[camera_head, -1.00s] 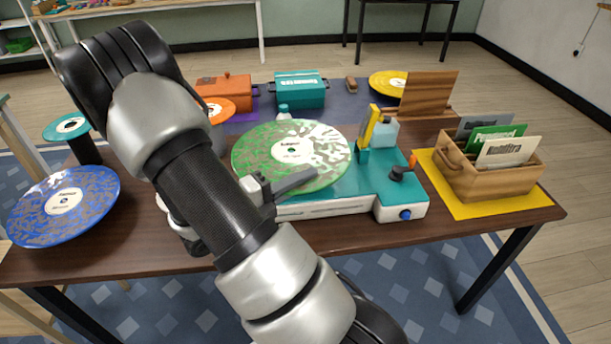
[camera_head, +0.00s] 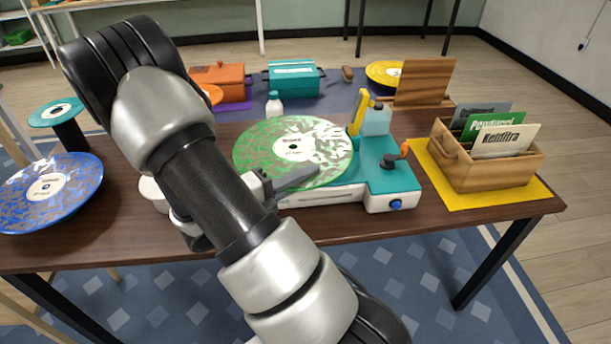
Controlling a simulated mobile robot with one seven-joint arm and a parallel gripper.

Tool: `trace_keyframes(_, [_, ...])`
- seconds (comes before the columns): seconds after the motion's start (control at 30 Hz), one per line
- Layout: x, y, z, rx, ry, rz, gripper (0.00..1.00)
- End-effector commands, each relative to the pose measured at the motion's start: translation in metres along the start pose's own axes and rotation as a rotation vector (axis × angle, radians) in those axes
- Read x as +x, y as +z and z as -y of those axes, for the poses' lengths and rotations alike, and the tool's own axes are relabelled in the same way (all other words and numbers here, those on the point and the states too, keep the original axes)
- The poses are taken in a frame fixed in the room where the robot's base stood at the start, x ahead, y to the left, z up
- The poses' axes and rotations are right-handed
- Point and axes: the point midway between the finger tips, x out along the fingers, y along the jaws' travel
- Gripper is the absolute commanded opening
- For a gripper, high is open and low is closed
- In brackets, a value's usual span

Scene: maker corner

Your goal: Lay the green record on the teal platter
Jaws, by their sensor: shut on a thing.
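The green record (camera_head: 270,148), mottled green and silver with a white label, lies flat over the left part of the teal and white turntable (camera_head: 388,178). The teal platter is hidden beneath it, so I cannot tell whether the record touches it. My gripper (camera_head: 296,183) is shut on the record's near edge. The yellow tonearm (camera_head: 358,112) stands upright just beyond the record's right edge. An orange-knobbed crank (camera_head: 396,160) is on the turntable's right side.
A wooden crate (camera_head: 492,172) of sleeves stands on a yellow mat (camera_head: 530,190) at right. A blue record (camera_head: 75,185) and a small teal disc (camera_head: 55,112) are at left. Behind are an orange box (camera_head: 218,80), a teal box (camera_head: 293,82), a white bottle (camera_head: 274,105) and a yellow record (camera_head: 384,74).

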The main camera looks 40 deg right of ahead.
Motion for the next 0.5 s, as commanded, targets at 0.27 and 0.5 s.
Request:
trace_keyframes(0.27, [0.0,0.0,-0.022,0.001,-0.001,0.0,0.0])
trace_keyframes(0.5, [0.0,0.0,-0.021,0.001,-0.001,0.0,0.0])
